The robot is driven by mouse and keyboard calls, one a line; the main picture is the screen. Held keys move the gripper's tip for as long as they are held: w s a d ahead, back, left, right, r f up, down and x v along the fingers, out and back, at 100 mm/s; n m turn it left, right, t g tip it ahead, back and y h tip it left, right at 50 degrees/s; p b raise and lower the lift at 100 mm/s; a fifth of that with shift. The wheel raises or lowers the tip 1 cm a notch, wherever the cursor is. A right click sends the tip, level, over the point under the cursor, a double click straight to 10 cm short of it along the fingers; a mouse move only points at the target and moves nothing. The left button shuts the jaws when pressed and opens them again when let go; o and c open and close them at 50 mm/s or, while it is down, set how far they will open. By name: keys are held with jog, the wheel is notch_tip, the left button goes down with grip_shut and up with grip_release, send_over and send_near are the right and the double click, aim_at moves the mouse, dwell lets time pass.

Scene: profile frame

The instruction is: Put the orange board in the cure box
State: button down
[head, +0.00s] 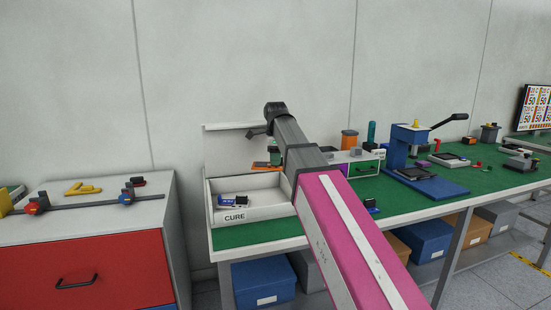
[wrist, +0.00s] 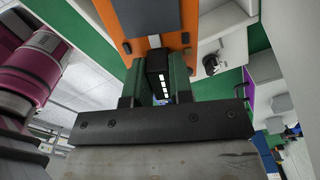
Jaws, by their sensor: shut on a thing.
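The orange board (wrist: 112,22) has a dark grey panel. In the wrist view it lies just past my fingertips, with a black block with white marks (wrist: 158,75) at its near end. My gripper (wrist: 160,62) is shut with this end between its fingers. In the head view a sliver of the orange board (head: 262,165) shows at my gripper (head: 274,157), over the back of the cure box (head: 262,212). My arm hides much of it. The white, open-topped cure box is labelled CURE and stands on the bench's left end.
A small blue, white and black item (head: 232,201) lies inside the cure box. A white ledge (head: 228,126) is on the wall panel behind. To the right are a white bin with a magenta side (head: 358,156), an orange-brown jar (head: 349,138) and a blue press (head: 398,145). A red-fronted cabinet (head: 85,265) stands left.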

jog(key=shift+f, duration=0.1)
send_near(276, 200)
jog(key=shift+s+f, duration=0.1)
jog(key=shift+f, duration=2.55)
jog(key=shift+f, duration=0.6)
jog(key=c, duration=0.9)
grip_release()
notch_tip(276, 200, up, 11)
jog(key=shift+f, duration=0.1)
